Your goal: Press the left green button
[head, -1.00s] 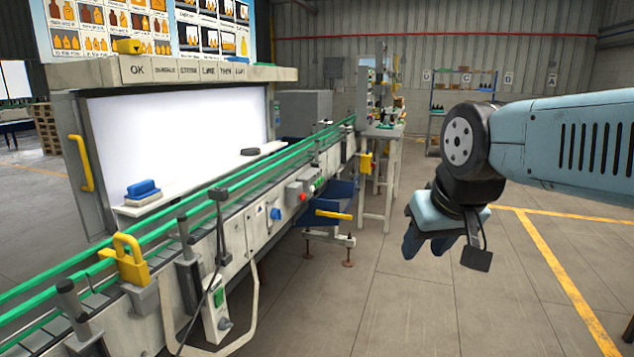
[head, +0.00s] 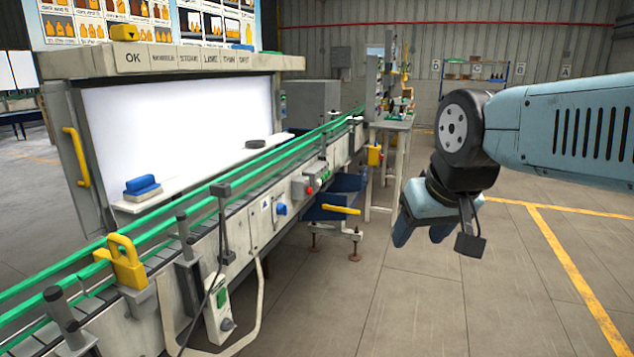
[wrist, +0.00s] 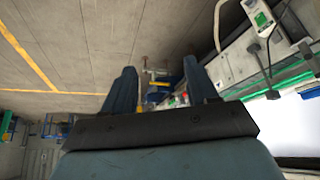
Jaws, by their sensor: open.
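The left green button (head: 222,297) is on a white control box (head: 217,318) hanging on the near side of the conveyor. It also shows in the wrist view (wrist: 261,18), at the upper right. A second green button (head: 325,174) sits farther right on the conveyor side, beside a red button (head: 310,190). My gripper (head: 421,237) is open and empty, pointing down over open floor, well to the right of both green buttons and apart from the conveyor. In the wrist view its two blue fingers (wrist: 160,68) are spread.
The conveyor (head: 180,252) with green rails runs from the near left to the back. A dark cable and a pale hose hang beside the control box. A blue bin (head: 335,202) sits under the conveyor. The floor (head: 400,310) between conveyor and gripper is clear.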

